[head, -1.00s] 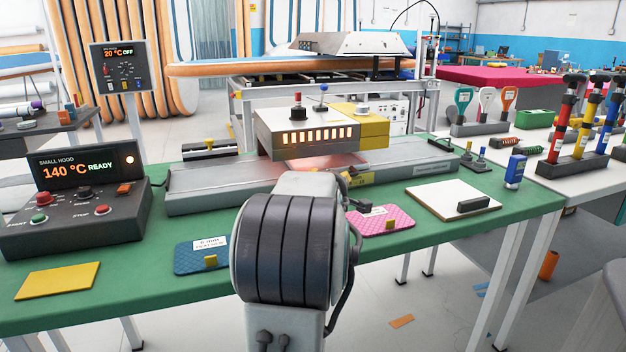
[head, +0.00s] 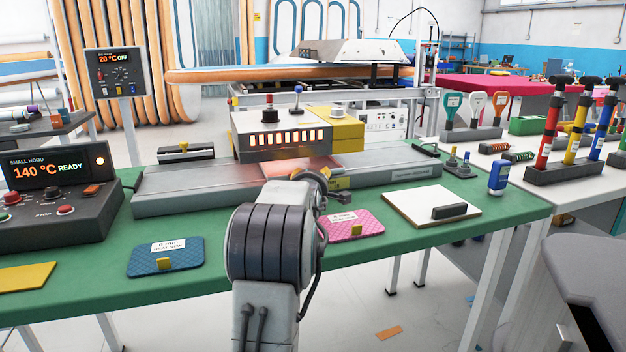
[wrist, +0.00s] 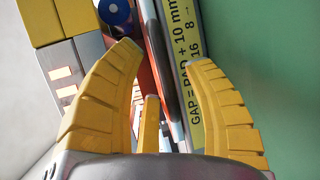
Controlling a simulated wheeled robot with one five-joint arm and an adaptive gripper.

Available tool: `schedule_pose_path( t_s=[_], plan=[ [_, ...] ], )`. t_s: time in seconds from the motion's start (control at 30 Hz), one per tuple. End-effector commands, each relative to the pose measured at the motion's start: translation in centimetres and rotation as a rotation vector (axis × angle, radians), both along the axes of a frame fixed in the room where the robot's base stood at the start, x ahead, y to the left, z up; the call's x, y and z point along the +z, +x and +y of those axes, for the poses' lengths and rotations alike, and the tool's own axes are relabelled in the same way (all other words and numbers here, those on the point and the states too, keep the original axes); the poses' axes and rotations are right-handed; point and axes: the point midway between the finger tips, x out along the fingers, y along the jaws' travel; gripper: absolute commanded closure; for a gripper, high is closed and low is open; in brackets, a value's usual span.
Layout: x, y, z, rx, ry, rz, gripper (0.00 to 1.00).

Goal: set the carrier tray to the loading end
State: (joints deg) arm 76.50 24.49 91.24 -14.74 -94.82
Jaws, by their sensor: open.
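The grey rail bed (head: 200,192) runs along the green table under the small heating hood (head: 282,140). A pinkish, glowing plate (head: 300,166) lies on it beneath the hood, apparently the carrier tray; its edges are partly hidden. My gripper shows in the wrist view (wrist: 160,54), open, with yellow ribbed fingers spread. In the head view my arm hides most of the gripper at the bed's front edge.
A yellow gap label (wrist: 197,85) lies beside the right finger. A blue pad (head: 166,258), a pink pad (head: 352,226) and a white board (head: 432,206) lie along the table's front. The control box (head: 60,205) stands left; the yellow block (head: 340,122) adjoins the hood.

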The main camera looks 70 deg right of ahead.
Motion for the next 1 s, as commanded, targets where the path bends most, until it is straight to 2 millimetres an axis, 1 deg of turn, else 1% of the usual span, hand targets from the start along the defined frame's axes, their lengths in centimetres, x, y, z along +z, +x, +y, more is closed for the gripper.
schedule_pose_path(
  t_s=[0.2, 0.6, 0.63, 1.0],
  plan=[
    [-0.3, 0.3, -1.2, 0.000, 0.001, 0.000, 0.53],
    [-0.3, 0.4, -1.4, 0.000, 0.001, 0.000, 0.53],
    [-0.3, 0.4, -1.4, 0.000, 0.001, 0.000, 0.52],
    [-0.3, 0.4, -1.4, 0.000, 0.001, 0.000, 0.85]
  ],
)
